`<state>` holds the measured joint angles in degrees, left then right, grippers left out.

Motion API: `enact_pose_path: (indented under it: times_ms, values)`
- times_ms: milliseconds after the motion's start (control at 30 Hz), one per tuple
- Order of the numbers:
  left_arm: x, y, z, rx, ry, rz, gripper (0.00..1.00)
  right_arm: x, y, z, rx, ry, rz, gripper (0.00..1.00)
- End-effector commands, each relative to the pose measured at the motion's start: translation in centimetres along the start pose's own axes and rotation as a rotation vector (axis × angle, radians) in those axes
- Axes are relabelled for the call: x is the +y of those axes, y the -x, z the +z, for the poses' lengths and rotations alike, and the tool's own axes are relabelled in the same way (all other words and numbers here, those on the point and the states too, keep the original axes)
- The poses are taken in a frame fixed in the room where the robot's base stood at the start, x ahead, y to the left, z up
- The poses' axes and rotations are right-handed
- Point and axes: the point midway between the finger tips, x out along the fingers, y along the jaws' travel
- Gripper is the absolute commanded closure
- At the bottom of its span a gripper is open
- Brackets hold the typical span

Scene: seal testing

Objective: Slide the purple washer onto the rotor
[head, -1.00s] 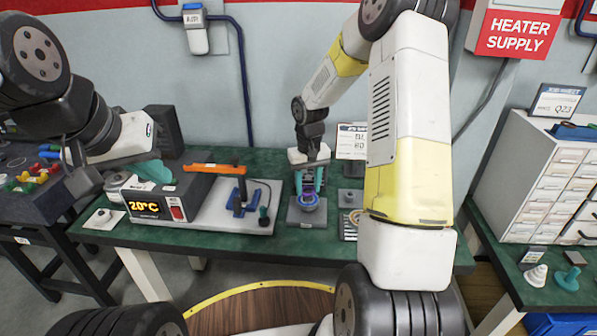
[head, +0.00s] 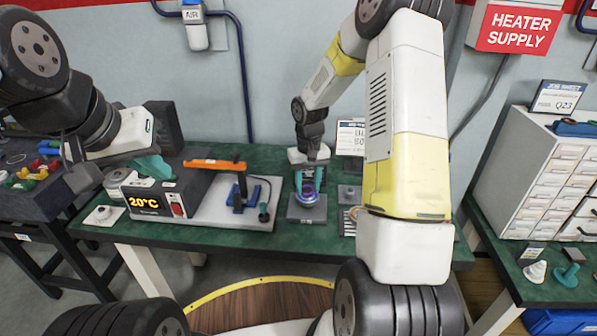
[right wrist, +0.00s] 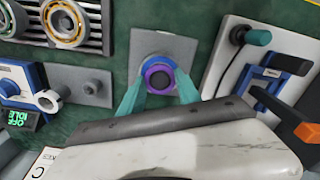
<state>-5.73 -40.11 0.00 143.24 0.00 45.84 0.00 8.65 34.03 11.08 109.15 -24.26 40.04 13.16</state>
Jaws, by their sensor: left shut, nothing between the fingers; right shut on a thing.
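The purple washer (right wrist: 147,77) is a small ring between the teal fingertips of my right gripper (right wrist: 159,86), which is shut on it. A dark round centre, apparently the rotor (right wrist: 160,81), shows through the ring. A blue rim shows just behind it, above a square grey base plate (right wrist: 142,42). In the head view my right gripper (head: 308,183) is low over that base plate (head: 307,216). I cannot tell whether the washer is around the rotor or just above it. My left gripper (head: 152,168) is shut and empty, above the heater box at the left.
The heater box (head: 152,205) with a lit display stands left of the rotor. A grey board with a blue stand and orange bar (head: 215,165) lies between. A grey post (head: 349,195) and slotted tray of rings (right wrist: 72,22) are close by.

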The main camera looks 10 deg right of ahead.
Motion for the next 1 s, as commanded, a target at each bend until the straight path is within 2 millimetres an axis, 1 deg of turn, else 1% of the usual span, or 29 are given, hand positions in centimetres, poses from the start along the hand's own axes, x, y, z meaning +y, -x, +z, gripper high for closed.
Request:
enact_pose_path:
  times_ms: [267, 767, 800, 867, 900, 933, 1000]
  values:
    - [0.0, 0.0, 0.0, 0.000, 0.000, 0.000, 1.00, 0.0, -0.1, 0.0, 0.001, 0.000, 0.000, 1.00]
    - [0.0, 0.0, 0.0, 0.000, 0.000, 0.000, 1.00, 0.0, -1.0, -0.1, 0.002, 0.000, 0.000, 1.00]
    - [0.0, 0.0, 0.0, 0.000, 0.000, 0.000, 1.00, 0.0, -1.0, -0.1, 0.002, 0.000, 0.000, 0.58]
    - [0.0, 0.0, 0.0, 0.000, 0.000, 0.000, 1.00, 0.0, -1.0, -0.1, 0.002, 0.000, 0.000, 0.46]
    - [0.0, 0.0, 0.0, 0.000, 0.000, 0.000, 1.00, 0.0, -1.0, -0.1, 0.002, 0.000, 0.000, 0.39]
    - [0.0, 0.0, 0.0, 0.000, 0.000, 0.000, 1.00, 0.0, -1.0, -0.1, 0.002, 0.000, 0.000, 0.35]
    - [0.0, 0.0, 0.0, 0.000, 0.000, 0.000, 1.00, 0.0, -1.0, -0.1, 0.001, 0.000, 0.000, 0.35]
